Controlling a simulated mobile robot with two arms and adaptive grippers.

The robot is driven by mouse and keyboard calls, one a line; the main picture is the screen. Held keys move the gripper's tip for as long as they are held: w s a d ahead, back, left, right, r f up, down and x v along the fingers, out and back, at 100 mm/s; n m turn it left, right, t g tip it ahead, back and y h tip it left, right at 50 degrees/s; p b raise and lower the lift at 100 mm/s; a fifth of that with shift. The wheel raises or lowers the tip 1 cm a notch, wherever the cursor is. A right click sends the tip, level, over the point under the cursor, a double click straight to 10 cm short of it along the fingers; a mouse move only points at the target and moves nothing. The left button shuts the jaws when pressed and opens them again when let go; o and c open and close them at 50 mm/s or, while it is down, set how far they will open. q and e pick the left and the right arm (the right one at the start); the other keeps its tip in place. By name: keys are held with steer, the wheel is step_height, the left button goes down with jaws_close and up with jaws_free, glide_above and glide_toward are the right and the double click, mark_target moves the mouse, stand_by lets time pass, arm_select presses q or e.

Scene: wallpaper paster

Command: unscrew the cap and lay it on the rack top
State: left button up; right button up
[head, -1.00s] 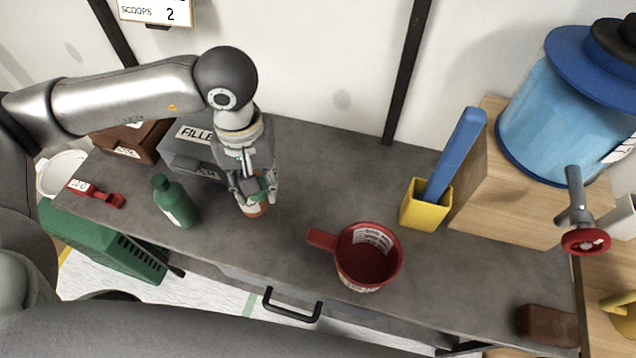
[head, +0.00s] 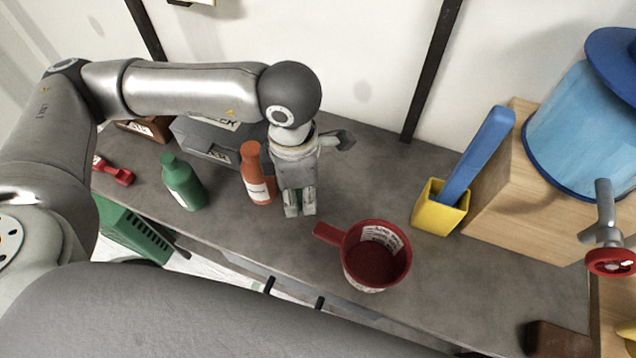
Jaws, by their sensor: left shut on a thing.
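An orange bottle (head: 257,178) with a white label stands upright on the grey bench, in front of a grey rack box (head: 190,140) with white labels. A green bottle (head: 182,185) stands upright to its left. My left gripper (head: 300,208) points down just right of the orange bottle and apart from it. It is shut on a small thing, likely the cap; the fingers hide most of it. The rack top is partly covered by my left arm. My right gripper is not in view.
A red scoop cup (head: 377,258) stands right of my left gripper. A yellow holder (head: 440,208) with a blue paddle (head: 478,155), a wooden block (head: 520,195) and a blue tank (head: 580,130) are farther right. A red tool (head: 115,175) lies left. Bench behind the cup is clear.

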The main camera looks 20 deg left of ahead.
arm_select(q)
steer(key=n, duration=0.2)
steer(key=d+f+n, duration=0.1)
steer(key=n, duration=0.1)
steer(key=s+n, duration=0.1)
steer(key=n, duration=0.1)
steer(key=shift+d+f+n, duration=0.15)
steer(key=shift+n, duration=0.25)
steer(key=shift+n+b, duration=0.3)
steer(key=shift+w+d, duration=0.1)
steer(key=shift+w, duration=0.05)
steer(key=w+d+f+p, duration=0.2)
steer(key=w+f+p, duration=0.15)
steer(key=w, duration=0.45)
glide_above(342, 192)
steer(key=f, duration=0.5)
steer(key=shift+s+a+f+p, duration=0.1)
steer(key=shift+s+f+p, duration=0.15)
steer(key=shift+s+p, duration=0.15)
steer(key=shift+w+f, duration=0.3)
steer(key=shift+f, duration=0.05)
steer(key=shift+w+f+p, duration=0.1)
steer(key=shift+f+p, duration=0.25)
steer(key=shift+p, duration=0.05)
step_height(342, 192, down, 2)
steer(key=shift+f+p, duration=0.1)
steer(key=shift+p, duration=0.35)
steer(key=shift+f, duration=0.2)
steer(key=shift+f, duration=0.1)
